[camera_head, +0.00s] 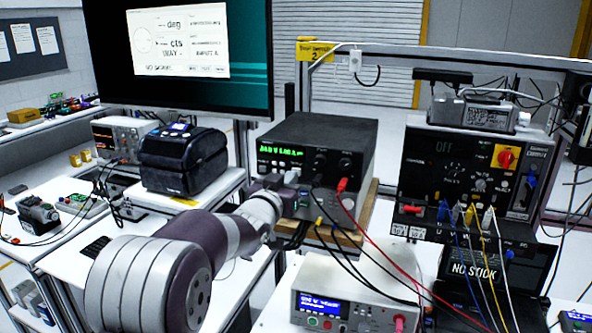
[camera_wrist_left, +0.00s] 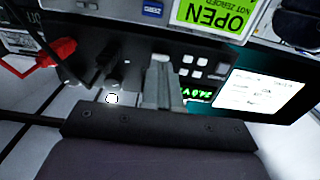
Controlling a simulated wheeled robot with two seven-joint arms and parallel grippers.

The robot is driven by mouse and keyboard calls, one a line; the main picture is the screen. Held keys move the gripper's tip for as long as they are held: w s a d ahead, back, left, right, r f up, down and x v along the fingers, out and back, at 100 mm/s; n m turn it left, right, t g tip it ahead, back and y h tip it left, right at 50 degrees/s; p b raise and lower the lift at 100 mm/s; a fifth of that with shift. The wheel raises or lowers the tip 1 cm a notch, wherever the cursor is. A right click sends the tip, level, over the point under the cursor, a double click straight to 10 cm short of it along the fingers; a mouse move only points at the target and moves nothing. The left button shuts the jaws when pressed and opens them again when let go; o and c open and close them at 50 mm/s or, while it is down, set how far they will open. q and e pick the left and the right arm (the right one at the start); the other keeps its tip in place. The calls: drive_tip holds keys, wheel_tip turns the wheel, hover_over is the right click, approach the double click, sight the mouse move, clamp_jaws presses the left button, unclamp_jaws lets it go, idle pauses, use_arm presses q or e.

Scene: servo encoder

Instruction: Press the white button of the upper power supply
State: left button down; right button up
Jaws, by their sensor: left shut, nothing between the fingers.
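The upper power supply (camera_head: 325,135) is a black box with a green display (camera_head: 281,149), on a wooden board. In the left wrist view its front panel (camera_wrist_left: 135,55) appears inverted, with several small pale buttons (camera_wrist_left: 195,66) beside the green display (camera_wrist_left: 195,93). My left gripper (camera_head: 287,190) is at the lower left of this front. In the left wrist view its fingers (camera_wrist_left: 161,72) are shut and empty, pointing at the panel near the pale buttons. I cannot tell whether the tips touch a button; they hide part of the panel. My right gripper is not in view.
Red and black cables (camera_head: 345,205) hang from the supply's right side. A white instrument (camera_head: 345,305) with a blue display stands below. A black printer (camera_head: 185,158) is left, a large monitor (camera_head: 180,55) behind, and a black test panel (camera_head: 455,170) with cables right.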

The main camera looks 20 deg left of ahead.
use_arm(q)
drive_tip(key=shift+w, duration=0.6)
drive_tip(key=shift+w, duration=0.3)
drive_tip(key=shift+s, duration=0.1)
idle(0.3)
drive_tip(key=shift+s+b, duration=0.4)
drive_tip(key=shift+s, duration=0.55)
drive_tip(key=s+b, duration=0.1)
drive_tip(key=s, duration=0.6)
drive_tip(key=shift+s+b, duration=0.2)
drive_tip(key=shift+b, duration=0.2)
